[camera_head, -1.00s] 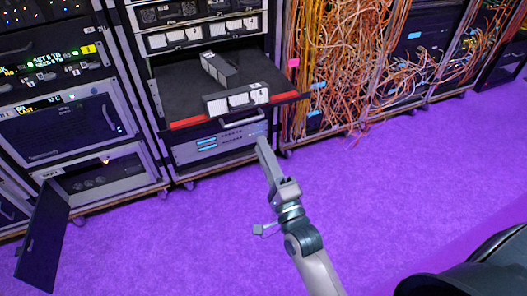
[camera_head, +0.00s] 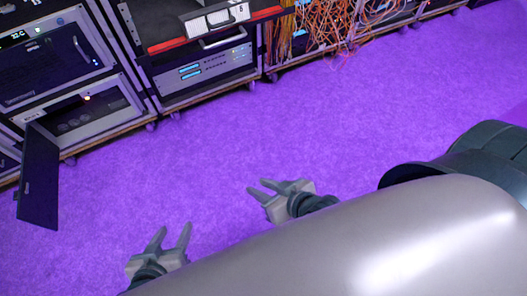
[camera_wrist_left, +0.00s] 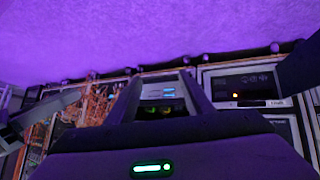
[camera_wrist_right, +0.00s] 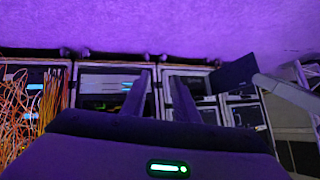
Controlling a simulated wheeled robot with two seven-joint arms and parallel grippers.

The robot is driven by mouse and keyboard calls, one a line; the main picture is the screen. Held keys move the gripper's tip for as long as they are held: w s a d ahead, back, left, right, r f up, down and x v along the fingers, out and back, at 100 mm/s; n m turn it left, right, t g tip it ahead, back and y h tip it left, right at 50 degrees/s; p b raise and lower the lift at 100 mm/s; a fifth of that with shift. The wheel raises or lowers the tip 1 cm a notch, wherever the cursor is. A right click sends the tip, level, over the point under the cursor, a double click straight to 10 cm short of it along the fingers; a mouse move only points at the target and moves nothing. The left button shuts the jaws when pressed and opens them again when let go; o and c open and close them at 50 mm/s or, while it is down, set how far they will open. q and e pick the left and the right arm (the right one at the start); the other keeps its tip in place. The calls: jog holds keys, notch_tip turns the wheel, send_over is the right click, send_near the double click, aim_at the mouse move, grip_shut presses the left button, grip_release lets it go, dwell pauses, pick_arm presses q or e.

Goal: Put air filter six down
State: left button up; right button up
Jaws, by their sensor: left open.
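A dark box with white panels and a small number tag that seems to read 6, which looks like air filter six (camera_head: 216,18), rests at the front of a black pull-out shelf (camera_head: 150,14) with a red front edge. The top of the view cuts off what lies behind it. My left gripper (camera_head: 174,231) is open and empty, low over the purple floor, well away from the shelf. My right gripper (camera_head: 259,187) is also open and empty, further right. The wrist views show both jaws apart with nothing between the left fingers (camera_wrist_left: 161,82) or the right fingers (camera_wrist_right: 160,82).
A silver unit with blue displays (camera_head: 205,68) sits below the shelf. Racks (camera_head: 50,60) stand to the left, and one has a dark door (camera_head: 38,178) swung out. Orange cables (camera_head: 330,25) hang at the right. The purple floor between me and the racks is clear.

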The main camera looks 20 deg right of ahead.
jog(key=shift+s+f+n+g, duration=0.3)
jog(key=shift+s+n, duration=0.1)
jog(key=shift+s, duration=0.35)
grip_shut()
jog(key=w+d+r+n+t+h+p, duration=0.45)
jog(key=w+d+r+n+p, duration=0.3)
jog(key=w+r+n, duration=0.55)
pick_arm(q)
jog(key=s+a+f+g+y+p, duration=0.1)
jog(key=s+a+f+g+p, duration=0.1)
jog(key=f, duration=0.8)
jog(key=s+a+f+g+y+p, duration=0.2)
jog(key=s+a+f+g+p, duration=0.1)
jog(key=a+f, duration=0.4)
notch_tip(320, 180, down, 3)
jog(key=shift+s+a+p, duration=0.15)
jog(key=shift+s+p, duration=0.65)
jog(key=shift+p, duration=0.4)
pick_arm(e)
jog(key=w+r+n+t, duration=0.2)
jog(key=r+n, duration=0.4)
jog(key=n, duration=0.4)
jog(key=w+r+n+t+y, duration=0.1)
jog(key=w+r+n+t, duration=0.2)
jog(key=r+n, duration=0.3)
jog(key=w+a+n, duration=0.1)
jog(key=n, duration=0.4)
jog(key=shift+r, duration=0.15)
